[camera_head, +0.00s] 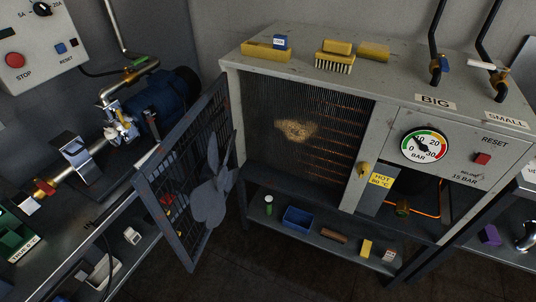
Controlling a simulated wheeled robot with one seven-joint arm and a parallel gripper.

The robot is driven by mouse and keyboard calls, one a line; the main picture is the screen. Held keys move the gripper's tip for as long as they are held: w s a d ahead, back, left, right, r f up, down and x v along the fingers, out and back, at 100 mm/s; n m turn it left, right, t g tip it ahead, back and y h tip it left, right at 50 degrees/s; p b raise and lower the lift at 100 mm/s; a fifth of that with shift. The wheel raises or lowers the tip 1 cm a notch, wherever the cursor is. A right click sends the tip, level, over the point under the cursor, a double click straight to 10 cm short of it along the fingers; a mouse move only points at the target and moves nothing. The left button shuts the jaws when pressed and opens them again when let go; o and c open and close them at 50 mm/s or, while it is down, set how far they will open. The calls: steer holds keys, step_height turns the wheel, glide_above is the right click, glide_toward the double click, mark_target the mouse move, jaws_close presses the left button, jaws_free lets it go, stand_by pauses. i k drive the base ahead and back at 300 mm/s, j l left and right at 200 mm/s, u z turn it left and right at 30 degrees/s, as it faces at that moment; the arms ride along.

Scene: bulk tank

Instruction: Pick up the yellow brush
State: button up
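A yellow brush (338,47) with pale bristles lies on top of the grey cabinet (300,78), near its front edge. The bristles face the front, towards me. Right behind it to the right is a plain yellow block or roll (374,51), close to the brush. To the left is a longer yellow piece (265,53) with a small blue box on or against it. My gripper is not in view, so I cannot tell its state.
The cabinet's mesh door (170,196) with a fan stands open on the left. A lower shelf (310,243) holds several small things. The cabinet top right of the brush is mostly clear up to the levers.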

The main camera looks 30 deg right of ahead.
mark_target(334, 54)
steer(key=i+j+z, duration=0.2)
steer(key=j+z, duration=0.25)
steer(key=i+j+z, duration=0.1)
steer(key=j+z, duration=0.35)
steer(key=j, duration=0.2)
steer(key=j+z, duration=0.4)
steer(key=j, duration=1.1)
steer(key=k+j+z, duration=0.15)
steer(key=j, duration=0.8)
